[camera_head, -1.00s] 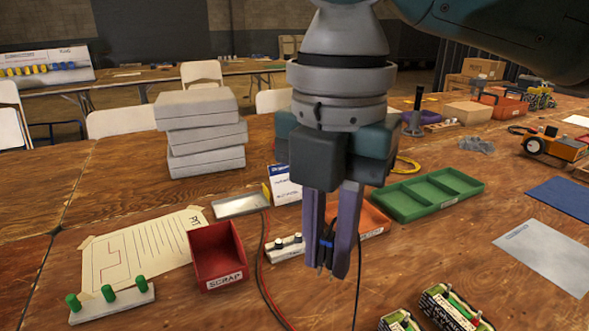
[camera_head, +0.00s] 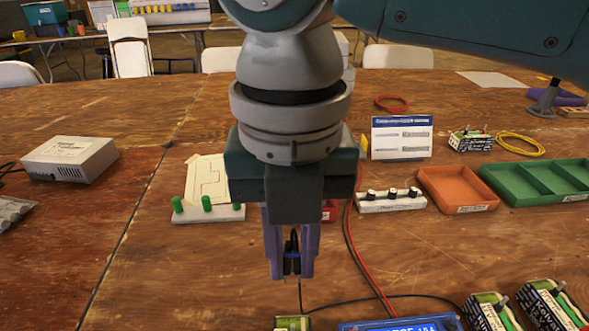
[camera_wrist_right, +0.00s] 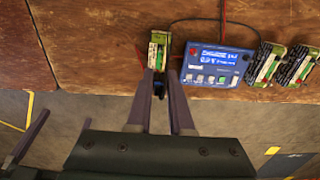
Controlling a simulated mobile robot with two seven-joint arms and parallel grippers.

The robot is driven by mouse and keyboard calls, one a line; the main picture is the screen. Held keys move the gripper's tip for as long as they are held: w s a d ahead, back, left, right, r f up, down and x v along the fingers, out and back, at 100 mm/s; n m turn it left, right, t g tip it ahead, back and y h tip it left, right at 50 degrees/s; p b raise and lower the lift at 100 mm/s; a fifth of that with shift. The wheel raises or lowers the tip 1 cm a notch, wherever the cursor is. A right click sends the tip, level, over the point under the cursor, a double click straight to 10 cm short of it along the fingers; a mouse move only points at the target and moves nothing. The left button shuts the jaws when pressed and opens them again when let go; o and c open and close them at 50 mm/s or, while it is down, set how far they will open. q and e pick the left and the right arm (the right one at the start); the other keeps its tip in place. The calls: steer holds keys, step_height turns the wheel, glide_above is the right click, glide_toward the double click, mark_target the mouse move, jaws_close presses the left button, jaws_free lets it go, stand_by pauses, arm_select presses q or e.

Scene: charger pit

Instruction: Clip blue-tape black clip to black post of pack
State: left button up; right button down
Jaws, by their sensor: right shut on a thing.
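My right gripper (camera_head: 292,268) is shut on the black clip with blue tape (camera_head: 292,256). It holds the clip upright above the near part of the table. In the right wrist view the clip (camera_wrist_right: 159,88) sits between the fingertips, just short of a green and white pack (camera_wrist_right: 158,52) near the table edge. Only the top of this pack (camera_head: 291,323) shows at the bottom of the head view. Its black post is too small to make out. In the right wrist view a purple-grey finger, probably of my left gripper (camera_wrist_right: 28,138), shows at lower left; its jaws are unclear.
A blue charger (camera_head: 402,325) with a lit screen lies right of the pack; more packs (camera_head: 490,312) stand beyond it. Red and black leads run across the table. Knob block (camera_head: 390,200), orange tray (camera_head: 458,188) and green tray (camera_head: 540,182) stand farther back.

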arm_select(q)
steer(key=shift+f+b, duration=0.75)
steer(key=shift+f, duration=0.5)
arm_select(e)
steer(key=shift+f, duration=1.95)
arm_select(q)
steer(key=shift+f, duration=0.1)
arm_select(e)
steer(key=shift+f, duration=0.1)
arm_select(q)
steer(key=shift+f+b, duration=2.3)
steer(key=shift+b, duration=0.1)
arm_select(e)
steer(key=shift+f, duration=3.4)
arm_select(q)
steer(key=shift+r, duration=0.2)
steer(key=shift+r+p, duration=0.1)
steer(key=shift+p, duration=0.2)
arm_select(e)
steer(key=shift+f, duration=0.2)
steer(key=c, duration=0.7)
jaws_free()
steer(key=shift+c, duration=0.2)
